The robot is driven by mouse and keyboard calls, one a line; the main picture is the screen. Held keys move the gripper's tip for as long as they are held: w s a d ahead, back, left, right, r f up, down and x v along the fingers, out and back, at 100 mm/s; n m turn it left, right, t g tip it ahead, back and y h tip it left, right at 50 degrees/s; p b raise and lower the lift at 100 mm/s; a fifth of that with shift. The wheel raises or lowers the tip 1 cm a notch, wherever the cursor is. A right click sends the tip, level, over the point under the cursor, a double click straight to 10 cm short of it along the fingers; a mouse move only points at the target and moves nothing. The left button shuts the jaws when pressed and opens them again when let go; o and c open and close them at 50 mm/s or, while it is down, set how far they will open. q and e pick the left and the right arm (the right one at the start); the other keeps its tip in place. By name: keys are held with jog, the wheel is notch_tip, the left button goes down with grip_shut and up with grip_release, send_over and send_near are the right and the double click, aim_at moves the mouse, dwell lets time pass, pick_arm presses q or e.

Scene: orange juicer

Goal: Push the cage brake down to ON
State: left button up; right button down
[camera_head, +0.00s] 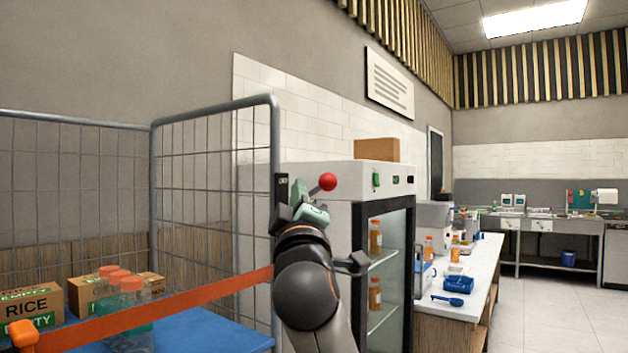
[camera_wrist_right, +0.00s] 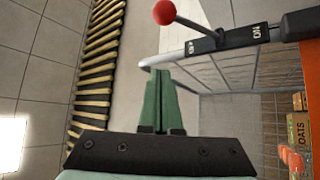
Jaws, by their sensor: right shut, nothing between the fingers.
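The cage brake lever is a grey rod with a red ball knob (camera_head: 328,181), standing out from a dark plate (camera_head: 281,187) on the cage's corner post. The wrist view shows the red knob (camera_wrist_right: 164,12), the rod and the black plate (camera_wrist_right: 232,38), with white ON lettering at the plate's right end. The rod slants up and outward, away from the ON end. My right gripper (camera_head: 300,190), with green fingers, is just left of and slightly below the knob in the head view. Its fingers (camera_wrist_right: 163,70) are together and empty, apart from the knob. My left gripper is out of view.
The wire cage (camera_head: 212,113) has an orange strap (camera_head: 165,310) across its front. Rice boxes (camera_head: 30,308) and orange-capped bottles (camera_head: 130,310) stand on its blue base. A glass-door fridge (camera_head: 388,265) stands right of my arm, close by. Floor (camera_head: 545,325) at the right is clear.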

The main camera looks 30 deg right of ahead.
jog(key=w+d+r+p, duration=0.2)
jog(key=w+d+p, duration=0.1)
jog(key=w+d, duration=0.3)
jog(key=shift+d+r, duration=0.15)
jog(key=shift+d, duration=0.3)
dwell(0.4)
jog(key=shift+s+f+m+h+b, duration=0.15)
jog(key=shift+f+m+h+b, duration=0.25)
jog(key=shift+b, duration=0.3)
